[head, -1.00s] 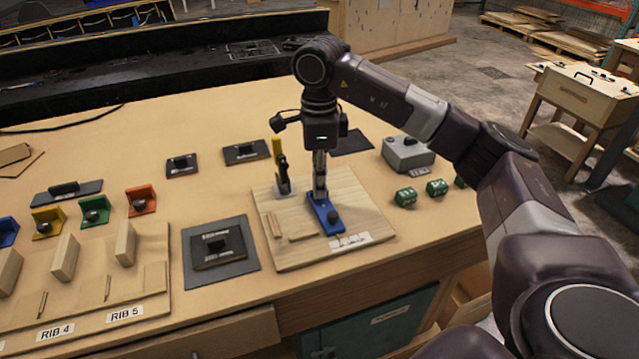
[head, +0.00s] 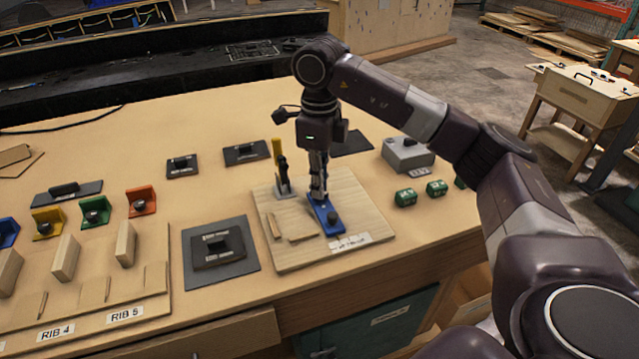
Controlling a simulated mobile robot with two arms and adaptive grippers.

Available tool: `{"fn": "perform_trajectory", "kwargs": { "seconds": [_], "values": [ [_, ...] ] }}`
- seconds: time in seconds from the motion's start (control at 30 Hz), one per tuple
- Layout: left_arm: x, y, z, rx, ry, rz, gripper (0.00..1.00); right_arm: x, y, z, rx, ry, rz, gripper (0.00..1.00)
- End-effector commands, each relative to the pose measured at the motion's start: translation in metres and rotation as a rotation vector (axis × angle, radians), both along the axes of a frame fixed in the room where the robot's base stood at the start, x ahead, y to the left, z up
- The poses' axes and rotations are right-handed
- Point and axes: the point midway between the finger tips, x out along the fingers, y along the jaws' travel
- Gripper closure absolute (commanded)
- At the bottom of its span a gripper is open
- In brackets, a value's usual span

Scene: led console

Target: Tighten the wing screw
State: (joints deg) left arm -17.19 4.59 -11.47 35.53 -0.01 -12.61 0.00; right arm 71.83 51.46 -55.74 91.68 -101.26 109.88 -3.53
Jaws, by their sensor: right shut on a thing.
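My right gripper (head: 318,193) points straight down over a wooden board (head: 354,205) on the workbench. Its fingers are shut at the rear end of a small blue fixture (head: 327,219) on that board. The wing screw is hidden between the fingertips, so its angle cannot be seen. A dark round knob (head: 333,215) stands on the front end of the blue fixture, apart from the fingers. My left gripper is not in view.
A toggle clamp with a yellow handle (head: 277,150) stands upright close left of my gripper. A grey box (head: 408,153) and green blocks (head: 405,197) lie to the right. A dark pad (head: 221,279) lies front left, beyond it a rib rack.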

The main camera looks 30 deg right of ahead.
Motion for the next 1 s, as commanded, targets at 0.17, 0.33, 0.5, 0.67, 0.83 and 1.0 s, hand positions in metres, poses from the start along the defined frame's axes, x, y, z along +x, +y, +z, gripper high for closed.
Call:
{"fn": "perform_trajectory", "kwargs": {
  "seconds": [0.17,0.33,0.5,0.67,0.83,1.0],
  "values": [
    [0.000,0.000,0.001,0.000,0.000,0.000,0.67,0.004,-0.001,0.006,0.002,-0.017,-0.003,1.00],
    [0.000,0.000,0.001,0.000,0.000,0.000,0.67,0.003,0.000,0.004,0.001,-0.013,-0.002,0.75],
    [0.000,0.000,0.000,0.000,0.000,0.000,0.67,0.002,0.000,0.002,0.001,-0.007,0.000,0.73],
    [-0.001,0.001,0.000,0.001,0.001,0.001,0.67,0.001,0.000,0.003,0.001,-0.006,0.001,0.73],
    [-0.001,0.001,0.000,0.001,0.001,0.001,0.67,0.002,0.000,0.022,0.001,-0.008,0.001,0.73],
    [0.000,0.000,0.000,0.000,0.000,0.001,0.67,0.002,-0.001,0.058,0.000,-0.010,0.000,0.73]
  ]
}}
